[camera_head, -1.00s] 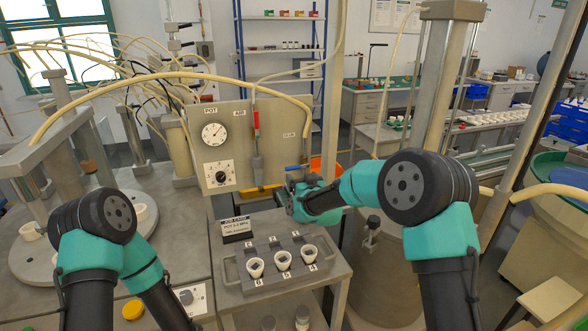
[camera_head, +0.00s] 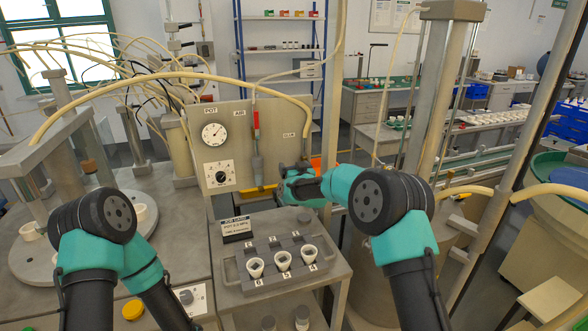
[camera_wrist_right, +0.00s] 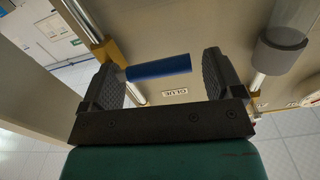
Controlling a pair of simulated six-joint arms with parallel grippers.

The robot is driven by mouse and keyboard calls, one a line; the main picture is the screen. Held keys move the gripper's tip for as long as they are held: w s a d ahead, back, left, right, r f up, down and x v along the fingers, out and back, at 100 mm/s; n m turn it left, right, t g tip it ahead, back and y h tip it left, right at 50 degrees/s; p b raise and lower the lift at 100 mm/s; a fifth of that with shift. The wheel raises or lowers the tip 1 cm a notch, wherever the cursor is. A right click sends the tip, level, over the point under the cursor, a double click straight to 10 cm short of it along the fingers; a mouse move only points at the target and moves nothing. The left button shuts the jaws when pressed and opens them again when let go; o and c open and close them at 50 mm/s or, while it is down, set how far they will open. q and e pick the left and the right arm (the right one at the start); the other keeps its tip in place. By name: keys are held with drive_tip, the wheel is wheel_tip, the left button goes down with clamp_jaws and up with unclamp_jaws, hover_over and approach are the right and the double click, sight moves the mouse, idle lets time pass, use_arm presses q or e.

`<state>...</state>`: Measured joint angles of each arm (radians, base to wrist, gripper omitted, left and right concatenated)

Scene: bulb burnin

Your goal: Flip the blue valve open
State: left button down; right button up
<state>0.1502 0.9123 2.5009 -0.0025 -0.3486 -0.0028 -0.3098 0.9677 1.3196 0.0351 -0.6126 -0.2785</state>
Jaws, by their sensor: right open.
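The blue valve handle (camera_wrist_right: 158,67) is a blue bar in the right wrist view. It lies crosswise between the jaws of my right gripper (camera_wrist_right: 162,60), its left end by a brass fitting (camera_wrist_right: 108,50) on a pale pipe. The gripper is open, and a gap shows between the handle's right end and the right jaw. In the head view my right gripper (camera_head: 284,172) is at the right side of the upright panel (camera_head: 285,125), and it hides the handle there. My left arm is at the left; its gripper is out of view.
The panel carries a gauge (camera_head: 214,134), a dial (camera_head: 219,174), a red lever (camera_head: 256,122) and a yellow handle (camera_head: 259,190). Below, a grey rack (camera_head: 240,270) with white cups stands on the bench. A thick hose arches over the panel.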

drive_tip(key=c, duration=1.3)
drive_tip(key=shift+o, duration=0.2)
drive_tip(key=shift+r, duration=0.1)
